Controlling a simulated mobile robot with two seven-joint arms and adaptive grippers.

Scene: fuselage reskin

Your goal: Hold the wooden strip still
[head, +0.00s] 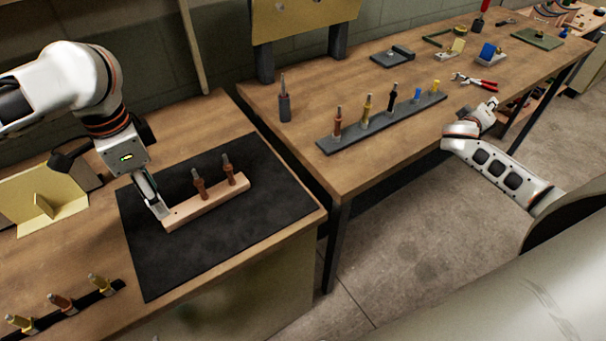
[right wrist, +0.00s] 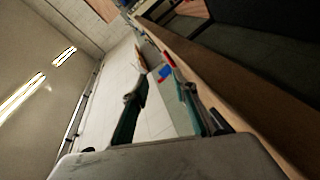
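The wooden strip (head: 208,205) lies on a black mat (head: 250,248) on the left bench, with two orange-brown clamp-like pins (head: 200,188) standing in it. My left gripper (head: 160,211) points down at the strip's left end, and its fingertips appear to touch it. The fingers are seen nearly edge-on, so whether they are closed around the strip is unclear. My right gripper (head: 488,108) is beside the front edge of the far bench, away from the strip. In the right wrist view its two fingers (right wrist: 162,105) are spread apart with nothing between them.
A dark rack (head: 375,128) of several coloured pins stands on the far bench, near red-handled pliers (head: 476,82). A yellow angled piece (head: 42,203) and a dark strip with yellow and orange pins (head: 62,303) lie on the left bench. A gap separates the benches.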

